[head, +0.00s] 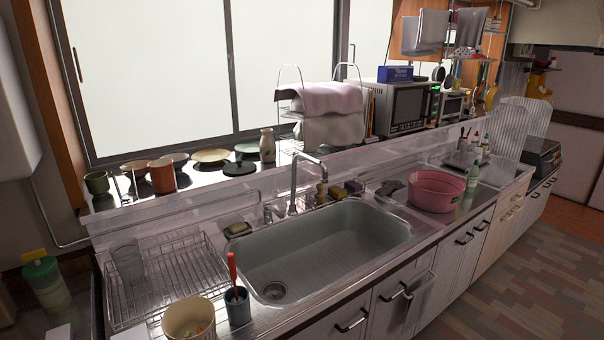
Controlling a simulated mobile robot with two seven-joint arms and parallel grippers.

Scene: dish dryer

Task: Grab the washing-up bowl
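The pink washing-up bowl (436,190) stands upright on the counter to the right of the sink. Its rim is round, and its inside looks empty as far as I can see. Something dark sits beside its left edge. Neither of my grippers shows in the head view, and nothing is holding the bowl.
The empty steel sink (320,250) lies left of the bowl, with a tall tap (293,185) behind it. A green bottle (473,175) stands close to the bowl's right. A wire dish rack (165,275) and a cream tub (188,320) are at the left. Floor (520,290) in front looks clear.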

